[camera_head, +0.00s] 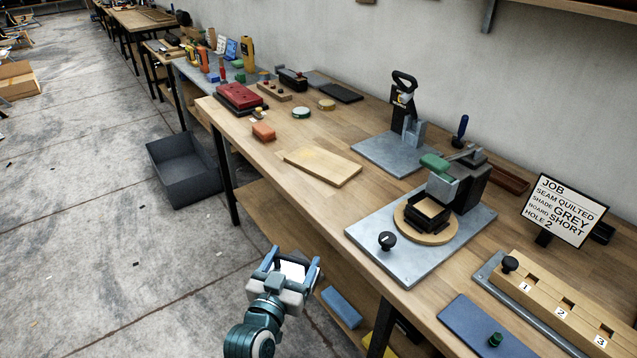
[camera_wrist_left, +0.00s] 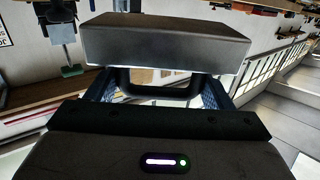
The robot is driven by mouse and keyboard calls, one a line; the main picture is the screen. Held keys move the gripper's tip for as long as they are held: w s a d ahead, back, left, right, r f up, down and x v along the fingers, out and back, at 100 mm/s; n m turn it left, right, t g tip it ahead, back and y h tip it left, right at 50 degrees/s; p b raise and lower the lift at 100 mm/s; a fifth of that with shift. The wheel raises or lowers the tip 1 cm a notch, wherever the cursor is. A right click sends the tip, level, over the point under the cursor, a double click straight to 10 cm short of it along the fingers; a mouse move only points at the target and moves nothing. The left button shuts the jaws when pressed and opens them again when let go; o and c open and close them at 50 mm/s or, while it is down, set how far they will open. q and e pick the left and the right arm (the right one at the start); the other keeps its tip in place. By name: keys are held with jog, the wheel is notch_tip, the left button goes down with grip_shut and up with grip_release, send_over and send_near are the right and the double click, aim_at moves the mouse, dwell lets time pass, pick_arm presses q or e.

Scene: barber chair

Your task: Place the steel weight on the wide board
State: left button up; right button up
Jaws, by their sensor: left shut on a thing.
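My left gripper (camera_head: 293,262) is in front of the workbench, out over the floor beside the bench's front edge. It is shut on the steel weight, which in the left wrist view is a dark grey block (camera_wrist_left: 165,40) with a black loop handle between the fingers. In the head view the weight is hard to make out between the fingers. The wide board, a pale wooden board (camera_head: 322,166), lies flat on the bench top, farther back than the gripper and apart from it. Nothing lies on the board. My right gripper is not in view.
A grey plate with a round fixture (camera_head: 426,222) stands right of the board, with a black knob (camera_head: 387,240) at its near corner. An orange block (camera_head: 263,131) lies left of the board. A job sign (camera_head: 550,209) and numbered wooden block (camera_head: 566,310) are at right.

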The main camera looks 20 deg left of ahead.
pick_arm(q)
jog(key=w+r, duration=0.1)
jog(key=w, duration=0.8)
jog(key=w+a+r, duration=0.1)
jog(key=w+r, duration=0.1)
jog(key=w, duration=0.8)
jog(key=shift+a+r, duration=0.2)
jog(key=shift+r, duration=0.1)
